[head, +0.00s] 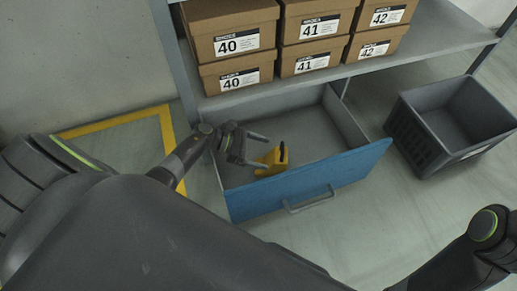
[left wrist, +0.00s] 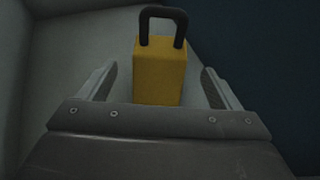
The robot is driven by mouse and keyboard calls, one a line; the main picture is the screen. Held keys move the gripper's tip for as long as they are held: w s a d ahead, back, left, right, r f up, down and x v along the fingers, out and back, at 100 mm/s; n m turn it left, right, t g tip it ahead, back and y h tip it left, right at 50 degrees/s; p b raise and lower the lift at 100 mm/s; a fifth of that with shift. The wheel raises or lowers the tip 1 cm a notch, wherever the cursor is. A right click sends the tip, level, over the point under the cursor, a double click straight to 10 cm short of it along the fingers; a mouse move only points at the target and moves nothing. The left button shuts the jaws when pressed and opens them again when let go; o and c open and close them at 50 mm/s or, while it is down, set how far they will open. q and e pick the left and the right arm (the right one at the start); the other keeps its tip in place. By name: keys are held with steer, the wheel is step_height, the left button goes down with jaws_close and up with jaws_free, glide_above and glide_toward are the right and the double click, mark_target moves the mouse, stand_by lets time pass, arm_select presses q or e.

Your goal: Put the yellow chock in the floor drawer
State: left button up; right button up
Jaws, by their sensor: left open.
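The yellow chock (head: 271,160) with a dark handle sits inside the open floor drawer (head: 310,188), near its left end and close to the blue front. My left gripper (head: 262,150) is over the left part of the drawer, beside the chock, with its fingers apart and nothing held. In the left wrist view the chock (left wrist: 160,75) stands just ahead, in line with the gap between the two fingers (left wrist: 158,88). I cannot tell whether the chock touches the drawer floor everywhere, since its base is partly hidden. My right gripper is not in view.
A shelf (head: 430,45) with several shoe boxes (head: 234,42) stands above and behind the drawer. An empty grey crate (head: 415,135) is on the floor to the right. Yellow tape (head: 112,121) marks the floor at left. The rest of the drawer is clear.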

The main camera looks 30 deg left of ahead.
arm_select(q)
steer(key=shift+s+a+r, duration=0.1)
steer(key=shift+a, duration=0.15)
